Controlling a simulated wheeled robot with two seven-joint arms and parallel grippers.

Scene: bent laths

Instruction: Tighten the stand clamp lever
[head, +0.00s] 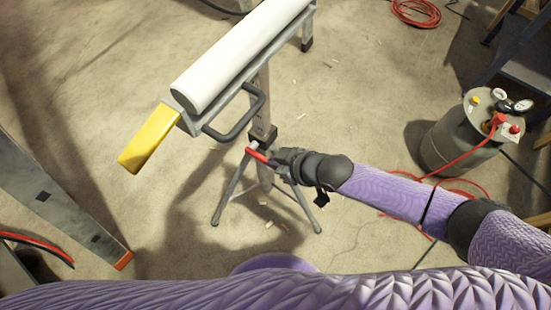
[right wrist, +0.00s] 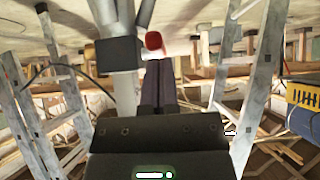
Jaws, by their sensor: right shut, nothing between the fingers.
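The stand (head: 258,95) has a grey metal post on splayed legs. A dark clamp collar (head: 262,136) sits low on the post, and the collar also shows in the right wrist view (right wrist: 118,54). The clamp lever (head: 256,154) is red and slants beside the collar; its red end shows in the right wrist view (right wrist: 154,41). My right gripper (head: 275,159) is shut and empty, its fingertips at the lever's end. In the right wrist view the shut fingers (right wrist: 158,68) point at the red end; whether they touch it I cannot tell. My left gripper is not in view.
The stand's top carries a white roller (head: 238,55), a yellow end piece (head: 149,138) and a black handle (head: 245,115). A grey tank (head: 460,140) with gauges and red hose stands at right. A metal ladder-like piece (head: 50,200) lies at left. Floor between is mostly clear.

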